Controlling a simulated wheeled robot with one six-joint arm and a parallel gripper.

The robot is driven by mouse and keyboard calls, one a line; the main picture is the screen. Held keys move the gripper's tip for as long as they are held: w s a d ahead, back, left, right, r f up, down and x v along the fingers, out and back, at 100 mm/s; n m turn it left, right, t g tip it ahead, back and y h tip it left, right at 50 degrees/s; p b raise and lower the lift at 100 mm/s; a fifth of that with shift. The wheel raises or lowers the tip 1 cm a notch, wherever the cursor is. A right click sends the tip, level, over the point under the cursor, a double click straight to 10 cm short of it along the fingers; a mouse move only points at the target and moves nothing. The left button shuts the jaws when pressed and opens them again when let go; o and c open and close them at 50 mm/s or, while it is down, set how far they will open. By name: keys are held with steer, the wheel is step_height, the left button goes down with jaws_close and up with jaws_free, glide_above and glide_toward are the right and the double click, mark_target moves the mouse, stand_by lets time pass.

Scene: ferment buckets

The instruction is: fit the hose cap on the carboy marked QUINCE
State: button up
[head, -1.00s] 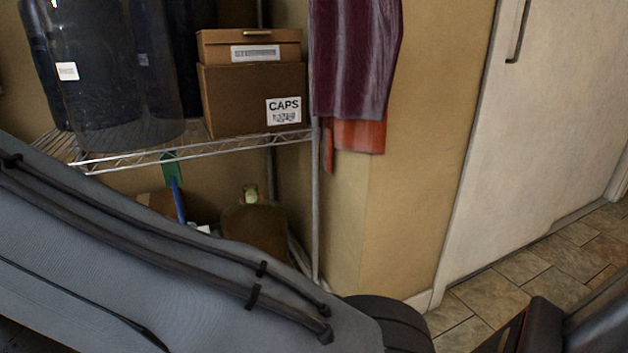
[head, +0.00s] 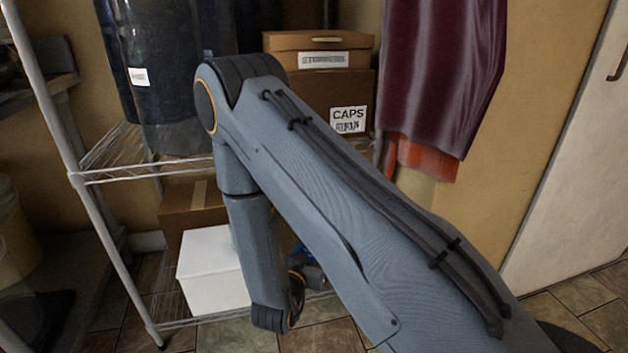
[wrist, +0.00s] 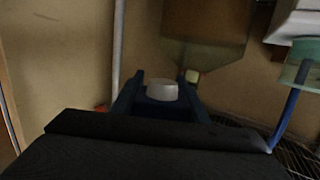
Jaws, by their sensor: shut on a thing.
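My gripper (wrist: 163,80) is shut on a small white round piece that looks like the hose cap (wrist: 162,91), held between its dark blue fingers. The wrist view looks upside down. In it, a brownish-olive carboy (wrist: 205,35) with a pale neck (wrist: 192,76) is just beyond the fingers; its label does not show, so I cannot tell whether it is QUINCE. The cap appears apart from the neck. In the head view my bent arm hides the carboy and most of the gripper. Dark carboys (head: 165,85) stand on the upper shelf; the white label (head: 138,76) is unreadable.
A CAPS box (head: 315,95) sits on the wire shelf (head: 150,172). Below are a brown carton (head: 188,215) and a white box (head: 210,275). A metal post (head: 60,130) stands at left. A green piece with a blue handle (wrist: 285,118) is near the gripper.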

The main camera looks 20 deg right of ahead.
steer(key=w+d+r+n+t+y+p, duration=0.1)
steer(key=w+r+n+t+y+p, duration=0.15)
steer(key=w+r+y+p, duration=0.3)
steer(key=w+d+r+n+t+y+p, duration=0.1)
steer(key=w+r+n+y+p, duration=0.25)
steer(key=w+p, duration=0.45)
steer(key=shift+n+g, duration=0.25)
steer(key=shift+n, duration=0.15)
steer(key=shift+w+d+f+b, duration=0.1)
steer(key=shift+w+f+b, duration=0.15)
steer(key=shift+w+b, duration=1.5)
steer(key=shift+w+f+b, duration=0.25)
steer(key=shift+w+b, duration=0.7)
steer(key=shift+w, duration=1.55)
steer(key=shift+w+d+f+b, duration=0.1)
steer(key=shift+w+f+b, duration=0.15)
steer(key=shift+w+b, duration=1.5)
steer(key=shift+w+p, duration=0.4)
steer(key=shift+f, duration=1)
steer(key=o, duration=1.1)
steer(key=shift+s, duration=0.1)
